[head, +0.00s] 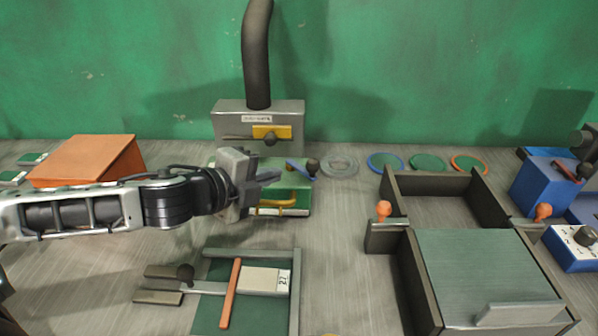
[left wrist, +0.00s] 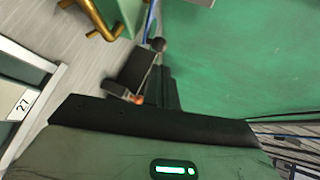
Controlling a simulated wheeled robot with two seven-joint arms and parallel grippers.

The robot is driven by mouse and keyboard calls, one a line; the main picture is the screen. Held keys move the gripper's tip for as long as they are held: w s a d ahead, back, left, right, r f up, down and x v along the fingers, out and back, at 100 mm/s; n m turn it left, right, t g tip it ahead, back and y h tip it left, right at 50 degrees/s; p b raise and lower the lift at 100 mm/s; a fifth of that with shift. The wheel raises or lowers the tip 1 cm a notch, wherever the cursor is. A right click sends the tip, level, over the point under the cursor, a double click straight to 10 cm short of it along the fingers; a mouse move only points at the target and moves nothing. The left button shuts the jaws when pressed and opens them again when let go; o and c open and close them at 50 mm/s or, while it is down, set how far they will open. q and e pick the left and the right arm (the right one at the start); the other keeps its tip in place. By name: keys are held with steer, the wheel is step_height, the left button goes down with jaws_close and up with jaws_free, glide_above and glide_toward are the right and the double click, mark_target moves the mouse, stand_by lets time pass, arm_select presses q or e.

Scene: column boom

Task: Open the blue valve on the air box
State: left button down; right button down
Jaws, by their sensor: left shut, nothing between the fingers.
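The blue valve is a blue lever (head: 298,168) with a dark round knob, on the green box (head: 303,210) with brass pipes at the middle of the bench. The lever slants down to the right in the head view. My left gripper (head: 272,177) is shut and empty, just left of the lever and above the green box, hiding part of it. In the left wrist view the blue lever (left wrist: 150,20) and its dark knob (left wrist: 158,44) show right by my fingertips (left wrist: 148,52); I cannot tell whether they touch. My right gripper is not in view.
Behind stands a grey box (head: 230,120) with a black hose and a yellow plate. An orange box (head: 85,160) lies left, below it my arm. A sliding tray (head: 240,310) is in front. Coloured rings and a dark-walled frame (head: 395,190) stand right, then blue boxes (head: 540,185).

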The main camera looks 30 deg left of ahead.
mark_target(308, 166)
arm_select(q)
steer(key=x, duration=0.8)
steer(key=shift+w+f, duration=0.1)
steer(key=shift+w, duration=0.15)
steer(key=shift+w+d+b, duration=0.1)
steer(key=shift+w+b, duration=0.1)
steer(key=shift+b, duration=0.1)
steer(key=shift+w, duration=0.1)
